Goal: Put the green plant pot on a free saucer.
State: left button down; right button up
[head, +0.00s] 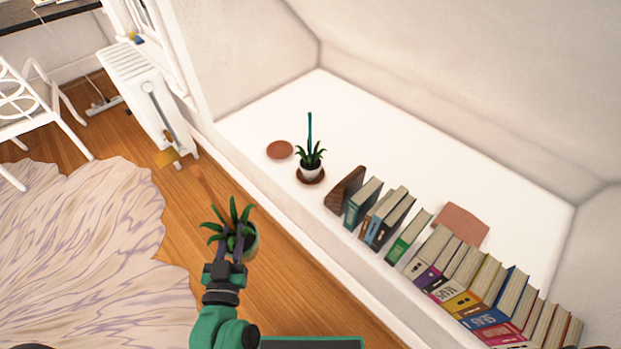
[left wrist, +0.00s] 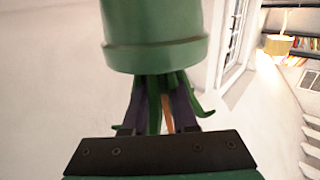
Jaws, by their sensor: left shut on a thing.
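My left gripper (head: 236,250) is shut on the green plant pot (head: 252,243), which holds a spiky green plant. The pot hangs over the wooden floor, in front of the white ledge. In the left wrist view the pot (left wrist: 155,50) fills the top centre, with leaves (left wrist: 165,95) between my fingers; the exact contact is hard to tell. A terracotta saucer (head: 279,150) lies empty on the ledge. To its right, a second saucer (head: 318,181) bears a white pot (head: 311,171) with a plant and a teal stick. My right gripper is not in view.
The white ledge (head: 375,125) is clear behind the saucers. A wooden bookend (head: 344,190) and a row of books (head: 440,260) run along its front to the right. A radiator (head: 145,90), a white chair (head: 35,105) and a pale rug (head: 80,240) are at left.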

aim_at(281, 151)
jog(key=i+j+z, duration=0.4)
jog(key=j, duration=0.3)
jog(key=i+j+z, duration=0.2)
jog(key=j, duration=0.2)
jog(key=i+j+z, duration=0.2)
jog(key=j, duration=0.2)
